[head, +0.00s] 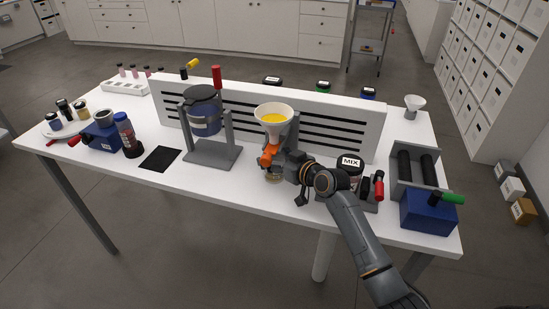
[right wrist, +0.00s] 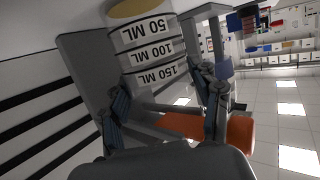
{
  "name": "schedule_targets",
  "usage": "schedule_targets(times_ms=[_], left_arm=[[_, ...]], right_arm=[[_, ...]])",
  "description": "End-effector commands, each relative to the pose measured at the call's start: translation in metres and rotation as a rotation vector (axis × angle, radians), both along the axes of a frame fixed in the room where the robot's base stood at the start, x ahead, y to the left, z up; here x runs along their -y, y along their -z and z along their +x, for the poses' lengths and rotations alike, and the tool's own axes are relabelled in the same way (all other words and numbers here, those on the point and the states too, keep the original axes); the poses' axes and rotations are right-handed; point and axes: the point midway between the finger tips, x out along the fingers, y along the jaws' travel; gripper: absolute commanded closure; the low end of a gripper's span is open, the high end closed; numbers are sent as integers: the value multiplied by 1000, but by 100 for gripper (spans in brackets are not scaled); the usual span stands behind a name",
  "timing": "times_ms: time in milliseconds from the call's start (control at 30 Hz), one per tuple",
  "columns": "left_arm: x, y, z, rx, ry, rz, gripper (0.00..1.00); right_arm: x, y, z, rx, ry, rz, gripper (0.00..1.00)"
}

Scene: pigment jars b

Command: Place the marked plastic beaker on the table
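The marked plastic beaker (right wrist: 152,52) fills the upper middle of the right wrist view, which is upside down. Its labels read 50, 100 and 150 ML, and its bottom looks yellow. In the head view a small part of the beaker (head: 273,175) shows low under the orange valve handle (head: 268,155) and a white funnel (head: 273,115) holding something yellow. My right gripper (head: 283,164) is beside the stand. In the wrist view its two fingers (right wrist: 165,92) are apart, one toward each side of the beaker; contact is unclear. My left gripper is not in view.
A slotted white panel (head: 330,127) stands behind. A MIX jar (head: 350,168) is right of my gripper, with a roller device (head: 415,165) further right. A pot (head: 203,115) on a stand is to the left. A black mat (head: 160,159) lies on the white table (head: 225,180).

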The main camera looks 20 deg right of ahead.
Motion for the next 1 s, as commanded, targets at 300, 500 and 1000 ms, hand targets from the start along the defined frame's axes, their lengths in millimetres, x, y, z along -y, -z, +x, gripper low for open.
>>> schedule_targets(times_ms=[300,500,1000], left_arm=[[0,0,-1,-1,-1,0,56],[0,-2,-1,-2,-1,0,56],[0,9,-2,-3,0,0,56]], right_arm=[[0,0,0,0,0,0,16],[1,-3,-2,0,1,-1,16],[32,-27,-80,2,0,-4,16]])
